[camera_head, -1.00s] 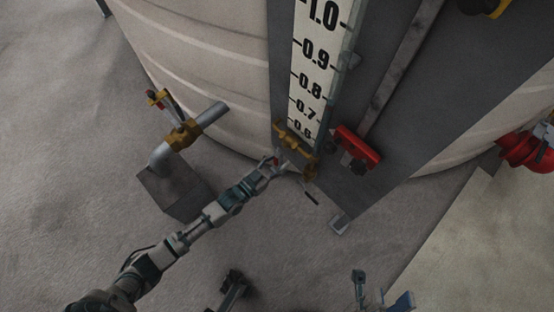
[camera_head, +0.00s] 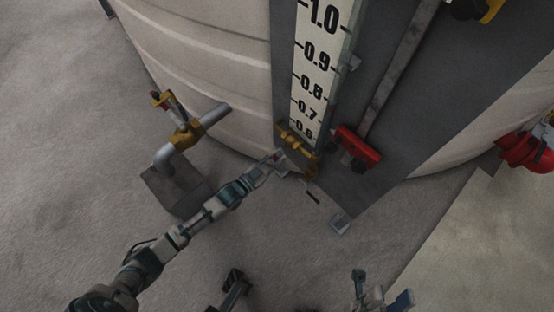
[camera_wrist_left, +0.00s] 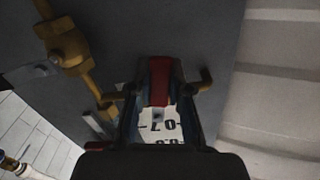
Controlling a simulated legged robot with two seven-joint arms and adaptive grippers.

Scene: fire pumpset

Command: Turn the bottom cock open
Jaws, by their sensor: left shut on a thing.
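The level gauge (camera_head: 316,75) with black numbers stands upright on the tank. The brass bottom cock (camera_head: 303,158) is at its foot; brass fittings also show in the left wrist view (camera_wrist_left: 70,48). A red handle (camera_wrist_left: 159,80) lies between the fingers of my left gripper (camera_wrist_left: 160,90), which is shut on it. In the head view my left gripper (camera_head: 272,161) reaches the gauge's foot from the lower left, and its fingers hide most of the handle. Grey-blue parts at the bottom edge may be my right gripper (camera_head: 380,298); its jaw state is unclear.
A red block (camera_head: 357,147) is just right of the cock. To the left, a brass valve (camera_head: 183,133) on a grey pipe stands above a grey block (camera_head: 175,190). The pale ribbed tank (camera_head: 205,60) rises behind. A red fitting (camera_head: 526,150) is far right.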

